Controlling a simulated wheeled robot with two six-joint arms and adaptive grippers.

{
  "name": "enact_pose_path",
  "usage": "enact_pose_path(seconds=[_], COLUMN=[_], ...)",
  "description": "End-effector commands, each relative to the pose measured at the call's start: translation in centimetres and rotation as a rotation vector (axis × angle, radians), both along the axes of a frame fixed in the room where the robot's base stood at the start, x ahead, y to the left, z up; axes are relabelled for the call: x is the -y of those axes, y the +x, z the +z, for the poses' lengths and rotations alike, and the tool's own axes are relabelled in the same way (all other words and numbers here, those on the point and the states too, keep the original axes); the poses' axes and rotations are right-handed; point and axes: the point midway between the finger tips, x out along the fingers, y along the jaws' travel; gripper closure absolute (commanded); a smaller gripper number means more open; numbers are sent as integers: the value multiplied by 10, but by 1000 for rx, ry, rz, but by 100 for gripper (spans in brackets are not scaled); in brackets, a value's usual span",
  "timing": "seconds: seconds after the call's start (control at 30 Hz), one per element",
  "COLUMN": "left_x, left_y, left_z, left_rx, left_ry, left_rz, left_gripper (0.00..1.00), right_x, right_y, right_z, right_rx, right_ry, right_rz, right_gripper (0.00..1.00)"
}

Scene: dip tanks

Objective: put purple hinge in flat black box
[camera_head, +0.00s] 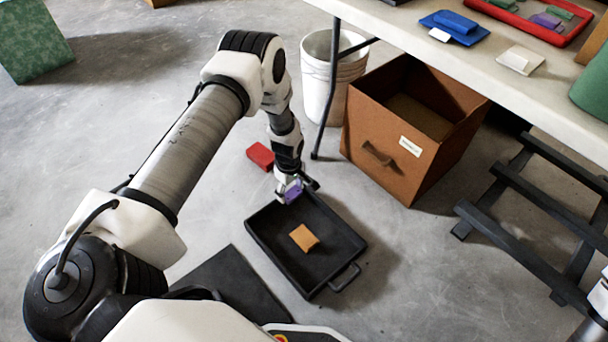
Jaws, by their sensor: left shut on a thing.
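The purple hinge (292,193) is held in my left gripper (291,187), which is shut on it. The gripper points down over the far edge of the flat black box (330,272); I cannot tell whether the hinge touches the box. The box lies on the floor, open at the top, with a handle on its near right side. An orange hinge-like piece (304,238) lies inside it. Part of my right arm shows at the lower right edge, but its gripper is not in view.
A red block (260,155) lies on the floor behind the box. A brown bin (375,155) and a white bucket (318,90) stand further back. A dark slatted rack (520,215) is at the right. A table (500,75) carries trays and coloured pieces.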

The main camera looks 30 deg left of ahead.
Motion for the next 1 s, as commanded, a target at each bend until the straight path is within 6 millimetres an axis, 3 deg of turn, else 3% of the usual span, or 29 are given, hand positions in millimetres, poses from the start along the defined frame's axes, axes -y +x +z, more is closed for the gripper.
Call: enact_pose_path(seconds=[0.03,0.1,0.2,0.37,0.6,0.83,0.93,1.0], left_x=[-16,-34,-55,-68,-68,-68,-68,-68], left_y=[-7,-14,-23,-30,-31,-31,-30,-30], left_z=[-61,-100,-136,-160,-212,-248,-254,-250], left_rx=[-2,0,1,1,1,1,1,2], left_ry=[0,1,1,0,0,0,0,0], left_rz=[75,168,265,331,333,332,332,331], left_gripper=[71,71,71,71,71,71,71,77], right_x=[0,0,0,0,0,1,1,1], right_y=[0,0,0,0,1,2,3,3], right_z=[-48,-73,-95,-108,-147,-174,-177,-174], right_rx=[0,0,0,1,2,7,7,7], right_ry=[0,0,0,0,0,-1,-1,-1], right_rz=[0,0,0,0,-3,-9,-11,-11], right_gripper=[9,9,9,9,9,9,9,9])
